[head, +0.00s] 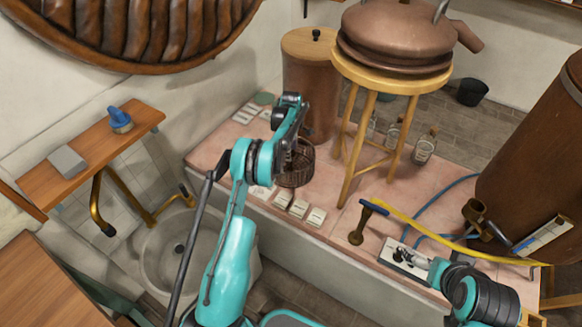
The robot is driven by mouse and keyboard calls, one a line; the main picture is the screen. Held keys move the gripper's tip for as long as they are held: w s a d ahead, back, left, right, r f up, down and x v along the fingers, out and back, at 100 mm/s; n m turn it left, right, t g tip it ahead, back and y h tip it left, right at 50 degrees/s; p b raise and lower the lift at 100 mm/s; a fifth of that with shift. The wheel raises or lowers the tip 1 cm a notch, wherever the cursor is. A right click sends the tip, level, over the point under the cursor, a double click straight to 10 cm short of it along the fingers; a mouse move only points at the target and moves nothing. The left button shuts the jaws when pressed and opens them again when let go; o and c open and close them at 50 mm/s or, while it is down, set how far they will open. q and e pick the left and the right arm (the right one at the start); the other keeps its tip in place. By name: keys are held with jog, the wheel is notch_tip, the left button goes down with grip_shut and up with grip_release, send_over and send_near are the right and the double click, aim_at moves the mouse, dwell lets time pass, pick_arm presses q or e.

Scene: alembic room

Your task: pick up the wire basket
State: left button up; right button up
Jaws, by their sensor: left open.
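The wire basket (298,178) is a small, dark brown, round basket. It stands on the pink tiled platform, in front of the copper-coloured drum. My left gripper (291,146) is at the basket's upper left, close over its rim, and partly covers it. The gripper is open; whether it touches the basket cannot be told. My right gripper (402,256) is far to the right, low over a pale plate on the platform. Its fingers are too small to read.
A wooden stool (392,78) bearing a copper still stands right of the basket, with glass bottles (424,148) behind its legs. White tiles (299,208) lie in front of the basket. The drum (310,80) stands close behind. A stone basin (165,250) is at the left.

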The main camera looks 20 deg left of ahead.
pick_arm(q)
notch_tip(320, 180, down, 2)
jog(key=shift+f, duration=0.1)
pick_arm(e)
jog(key=shift+f, duration=0.45)
pick_arm(q)
grip_shut()
jog(key=shift+r, duration=0.25)
pick_arm(e)
jog(key=shift+r, duration=0.1)
pick_arm(q)
jog(key=shift+r+p, duration=0.3)
jog(key=shift+r, duration=0.35)
notch_tip(320, 180, up, 3)
jog(key=shift+f+p, duration=0.15)
jog(key=shift+p, duration=0.45)
jog(key=d+r+p, duration=0.2)
jog(key=d+r, duration=0.1)
jog(key=d, duration=0.2)
jog(key=s+d+r+p, duration=0.1)
jog(key=d+r, duration=0.2)
jog(key=d, duration=0.3)
jog(key=shift+s+d+r+p, duration=0.15)
jog(key=shift+d+r+p, duration=0.15)
jog(key=shift+r+p, duration=0.1)
pick_arm(e)
jog(key=shift+r, duration=2.75)
